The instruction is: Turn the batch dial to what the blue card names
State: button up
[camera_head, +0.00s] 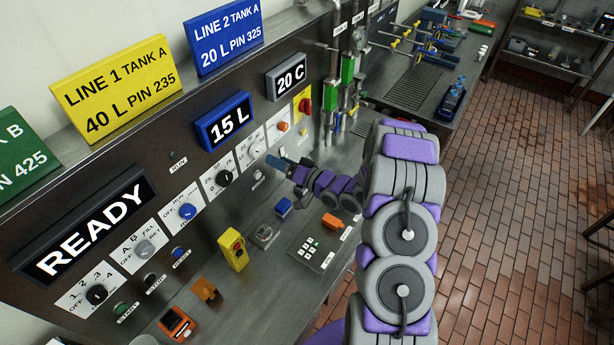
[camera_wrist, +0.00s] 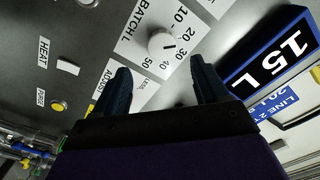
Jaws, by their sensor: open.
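The blue card (camera_head: 228,40) reads "LINE 2 TANK A, 20 L, PIN 325". The batch dial (camera_wrist: 162,45) is a white round knob on a white plate marked "BATCH L", with numbers 10 to 50. Its dark pointer mark faces the 20–30 side; the exact setting is hard to read. It also shows in the head view (camera_head: 256,151). The blue-framed display (camera_head: 225,122) reads "15 L". My gripper (camera_wrist: 160,78) is open and empty, its fingers spread in front of the panel, short of the dial. In the head view my gripper (camera_head: 277,163) is beside the dial's lower right.
Other dials line the panel, including a black knob (camera_head: 224,178) and an orange knob (camera_head: 283,127). A "READY" display (camera_head: 90,228) is at left. A yellow box (camera_head: 233,250) and an orange block (camera_head: 331,222) occupy the bench. Pipes with green valves (camera_head: 348,70) stand at right.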

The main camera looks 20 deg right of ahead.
jog(key=v, duration=1)
jog(key=shift+b, duration=0.35)
jog(key=shift+d+f, duration=0.1)
